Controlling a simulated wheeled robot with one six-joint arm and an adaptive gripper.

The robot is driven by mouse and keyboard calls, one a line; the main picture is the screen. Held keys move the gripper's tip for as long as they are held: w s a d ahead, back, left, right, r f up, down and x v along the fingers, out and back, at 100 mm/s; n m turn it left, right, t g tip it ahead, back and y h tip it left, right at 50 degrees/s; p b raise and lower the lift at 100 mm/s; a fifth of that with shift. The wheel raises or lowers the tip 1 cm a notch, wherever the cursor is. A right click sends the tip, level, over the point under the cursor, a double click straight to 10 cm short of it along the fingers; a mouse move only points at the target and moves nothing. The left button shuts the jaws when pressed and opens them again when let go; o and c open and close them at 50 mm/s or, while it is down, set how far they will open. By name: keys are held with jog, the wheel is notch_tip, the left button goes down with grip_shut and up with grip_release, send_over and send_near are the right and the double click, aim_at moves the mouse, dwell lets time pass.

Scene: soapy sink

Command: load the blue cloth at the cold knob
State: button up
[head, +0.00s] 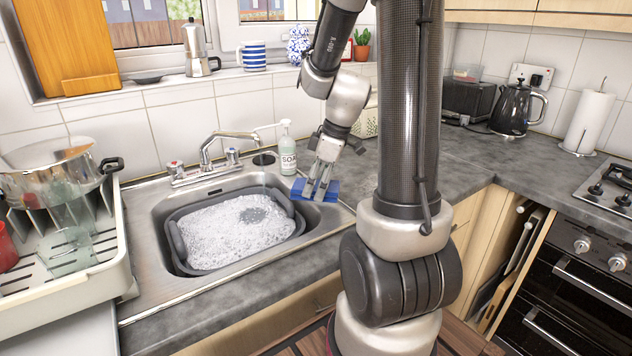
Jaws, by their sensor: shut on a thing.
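The blue cloth (328,195) is at the right rim of the sink, by the counter. My gripper (318,188) points down and is shut on it; the fingers hide part of the cloth. Whether the cloth touches the surface below is hard to tell. The chrome tap (211,150) stands behind the sink with a knob on each side. The left knob (174,168) seems to have a reddish mark. The right knob (232,156), apparently the cold one, is left of and behind my gripper.
A grey basin of suds (180,245) sits in the sink (150,283). A soap bottle (287,150) stands behind my gripper, near the right knob. A dish rack (118,265) with a pot (48,180) is at left. The right counter (465,155) has clear room.

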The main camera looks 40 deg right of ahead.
aim_at(299, 183)
jog(key=shift+w+a+m, duration=0.1)
jog(key=shift+w+m, duration=0.1)
jog(key=shift+m, duration=0.1)
jog(key=shift+w, duration=0.3)
jog(key=shift+w+a+f, duration=0.45)
jog(key=shift+w+a, duration=0.1)
jog(key=shift+w, duration=1.65)
jog(key=shift+w+a+f, duration=0.5)
jog(key=shift+w+a, duration=0.1)
jog(key=shift+w, duration=1.65)
jog(key=shift+w+a+f, duration=0.45)
jog(key=shift+w+a, duration=0.1)
jog(key=shift+w, duration=1.65)
jog(key=shift+s, duration=0.15)
jog(key=shift+s+d, duration=0.35)
jog(key=shift+s, duration=0.9)
jog(key=shift+s+d, duration=0.35)
jog(key=shift+s, duration=0.9)
jog(key=shift+s+d, duration=0.35)
jog(key=shift+s, duration=0.9)
jog(key=shift+s+d+r, duration=0.25)
jog(key=shift+s+r, duration=0.4)
jog(key=shift+s, duration=0.15)
jog(key=shift+s+d+r, duration=0.2)
jog(key=shift+s+r, duration=0.5)
jog(key=shift+s, duration=0.1)
jog(key=shift+s+d+r, duration=0.25)
jog(key=shift+s+r, duration=0.4)
jog(key=shift+s, duration=0.15)
jog(key=shift+a, duration=0.1)
